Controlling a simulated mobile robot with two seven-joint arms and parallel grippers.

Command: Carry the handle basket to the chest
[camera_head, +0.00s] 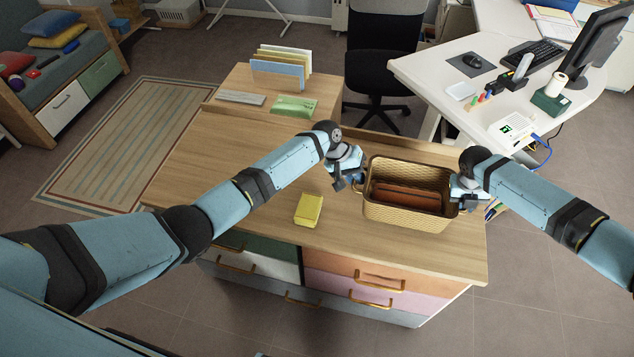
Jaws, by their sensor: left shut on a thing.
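The handle basket (408,214), tan and woven, is upright over the right part of the wooden top of the chest (240,190). I cannot tell whether its bottom touches the top. Something reddish brown (405,193) lies inside it. My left gripper (350,184) is shut on the handle at the basket's left end. My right gripper (462,198) is at the basket's right end. Its fingers are mostly hidden, so I cannot tell whether they are shut. The chest has coloured drawers with brass-like pulls on its front.
A yellow block (308,209) lies on the chest top, left of the basket. A lower wooden surface behind holds a file rack (279,70), a green packet (294,106) and a grey keyboard-like bar (240,98). A white desk (425,72) and black chair (383,60) stand beyond.

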